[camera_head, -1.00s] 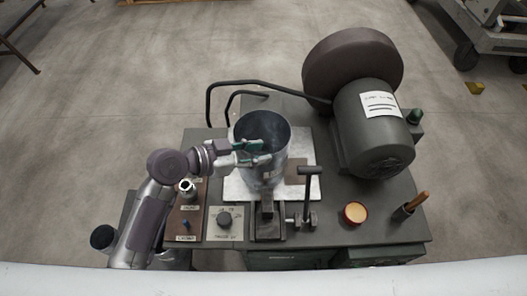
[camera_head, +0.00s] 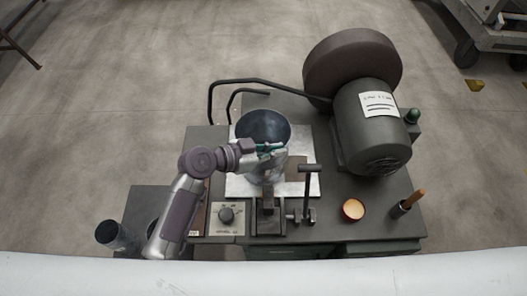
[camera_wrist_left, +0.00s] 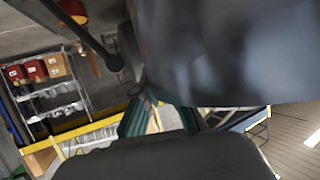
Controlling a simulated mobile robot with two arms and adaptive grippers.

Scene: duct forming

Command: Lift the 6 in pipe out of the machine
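The 6 in pipe (camera_head: 264,128) is a shiny grey metal cylinder. It stands upright on the machine (camera_head: 222,162), its open top facing up. In the left wrist view the pipe (camera_wrist_left: 235,50) fills the upper right, close up. My left gripper (camera_head: 268,149) is at the near side of the pipe's rim, overlapping it in the picture. In the left wrist view its two green fingers show apart, with a gap between them, and the right fingertip is hidden by the pipe. I cannot tell whether the fingers touch the pipe wall. My right gripper is not in view.
A large motor (camera_head: 372,125) with a round housing stands right of the pipe. A T-handle (camera_head: 309,180) and a small orange-topped cup (camera_head: 353,209) are in front of it. Bent black rods (camera_head: 228,84) rise behind left. Another cylinder (camera_head: 110,235) is at lower left.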

